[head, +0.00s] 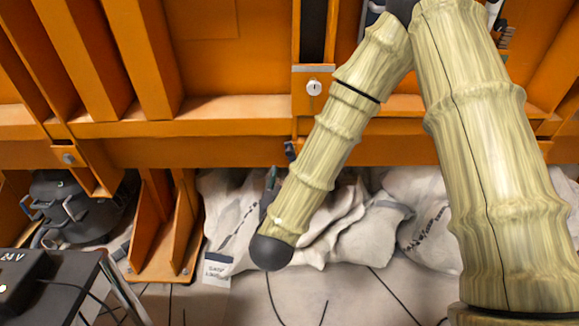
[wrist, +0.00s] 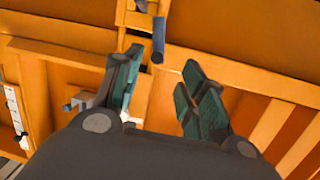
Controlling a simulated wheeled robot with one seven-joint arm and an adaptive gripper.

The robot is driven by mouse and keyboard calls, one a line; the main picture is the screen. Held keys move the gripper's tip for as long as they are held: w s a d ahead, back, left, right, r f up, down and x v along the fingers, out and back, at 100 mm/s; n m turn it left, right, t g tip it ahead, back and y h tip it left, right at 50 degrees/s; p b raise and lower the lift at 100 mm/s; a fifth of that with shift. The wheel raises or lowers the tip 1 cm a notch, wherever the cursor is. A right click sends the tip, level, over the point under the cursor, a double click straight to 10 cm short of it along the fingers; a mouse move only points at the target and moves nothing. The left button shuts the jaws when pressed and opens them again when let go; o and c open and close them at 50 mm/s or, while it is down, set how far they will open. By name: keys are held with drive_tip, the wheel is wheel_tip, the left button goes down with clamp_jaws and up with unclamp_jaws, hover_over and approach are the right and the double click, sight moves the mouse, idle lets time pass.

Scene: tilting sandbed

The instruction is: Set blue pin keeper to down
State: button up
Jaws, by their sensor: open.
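The blue pin keeper (wrist: 158,40) shows in the wrist view as a short blue-grey bar below an orange bracket, lying along the picture's vertical. Its end is just beyond the gap between my fingertips, and I see no clear contact. My gripper (wrist: 162,61) is open, with teal and dark fingers on either side of that gap and nothing between them. In the head view a small dark blue piece (head: 290,150) on the lower orange beam looks like the keeper. My arm hides most of the gripper there; a teal bit shows beside the arm.
Orange beams and ribs (head: 220,128) fill the upper head view. White sacks (head: 235,205) lie below them. A dark round machine (head: 72,205) stands at left, with a black 24 V box (head: 45,280) in front. In the wrist view a grey fitting (wrist: 82,101) sits near the left finger.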

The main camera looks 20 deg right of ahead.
sight(289, 154)
drive_tip(key=shift+h, duration=0.3)
drive_tip(key=x, duration=0.7)
drive_tip(key=r+b+x, duration=0.1)
drive_tip(key=x, duration=0.3)
drive_tip(key=shift+r, duration=0.1)
clamp_jaws()
